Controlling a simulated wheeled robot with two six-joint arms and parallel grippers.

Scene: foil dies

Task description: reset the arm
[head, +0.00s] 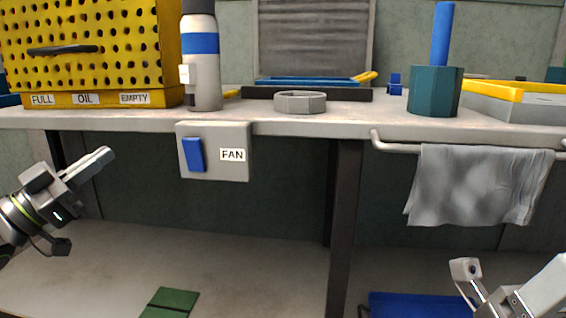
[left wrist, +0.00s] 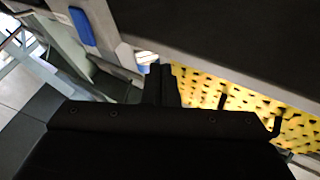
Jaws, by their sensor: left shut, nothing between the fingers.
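My left gripper (head: 105,155) is at the left of the head view, below the front edge of the workbench. Its fingers are together with nothing between them, pointing up and right. It is left of the grey FAN switch box (head: 233,171) and apart from it. In the left wrist view the dark gripper body fills the lower middle, and the blue switch rocker (left wrist: 82,27) shows at upper left. Part of my right arm (head: 510,300) shows at the lower right of the head view, cut off by the frame; its finger opening is unclear.
The workbench (head: 330,124) carries a yellow perforated box (head: 85,45), a grey bottle with a blue band (head: 203,75), a grey ring (head: 300,102) and a teal pot (head: 435,92). A grey cloth (head: 475,185) hangs from the front rail. A bench leg (head: 345,220) stands mid-view.

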